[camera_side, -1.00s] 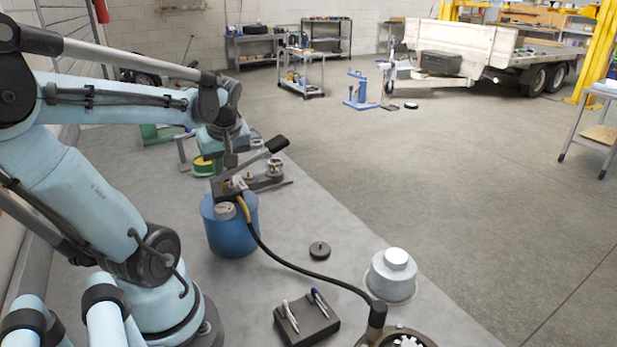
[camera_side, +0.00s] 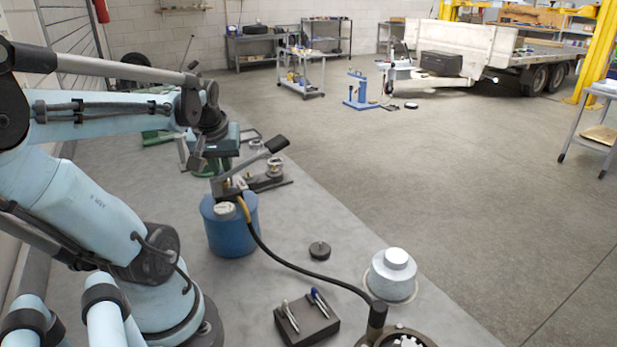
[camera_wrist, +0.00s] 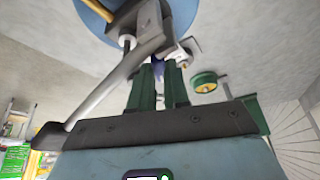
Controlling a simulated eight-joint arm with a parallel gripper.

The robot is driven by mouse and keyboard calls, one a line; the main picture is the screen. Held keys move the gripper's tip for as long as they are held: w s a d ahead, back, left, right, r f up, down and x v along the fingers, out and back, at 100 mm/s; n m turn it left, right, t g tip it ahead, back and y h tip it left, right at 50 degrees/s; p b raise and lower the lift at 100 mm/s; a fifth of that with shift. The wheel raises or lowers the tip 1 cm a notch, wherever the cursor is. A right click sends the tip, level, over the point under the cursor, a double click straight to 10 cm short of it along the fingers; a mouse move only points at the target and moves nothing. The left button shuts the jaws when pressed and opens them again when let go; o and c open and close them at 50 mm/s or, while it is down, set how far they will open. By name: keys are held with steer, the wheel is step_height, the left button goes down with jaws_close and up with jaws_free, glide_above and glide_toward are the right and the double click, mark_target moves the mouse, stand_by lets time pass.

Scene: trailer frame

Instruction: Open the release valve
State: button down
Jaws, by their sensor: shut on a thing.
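The pump is a blue cylinder (camera_side: 230,232) standing on the grey bench, with a dark metal head and a long lever (camera_side: 250,160) slanting up to the right. A black hose (camera_side: 285,264) runs from it. In the wrist view the lever (camera_wrist: 108,90) slants across the left, and the blue body (camera_wrist: 90,10) shows at the top edge. My gripper (camera_wrist: 160,72) has its green fingers close together at the pump head, shut on a small part, apparently the release valve, mostly hidden between them.
The trailer (camera_side: 475,45) is in the background.

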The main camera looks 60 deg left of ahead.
steer(key=m, duration=0.2)
steer(key=m+t+h, duration=0.1)
steer(key=m, duration=0.3)
steer(key=shift+s+a+m+t+h, duration=0.15)
steer(key=shift+s+m+t+h, duration=0.15)
steer(key=shift+t+h, duration=0.1)
steer(key=shift+f, duration=0.1)
stand_by(0.3)
steer(key=c, duration=1.1)
jaws_free()
steer(key=shift+w, duration=0.1)
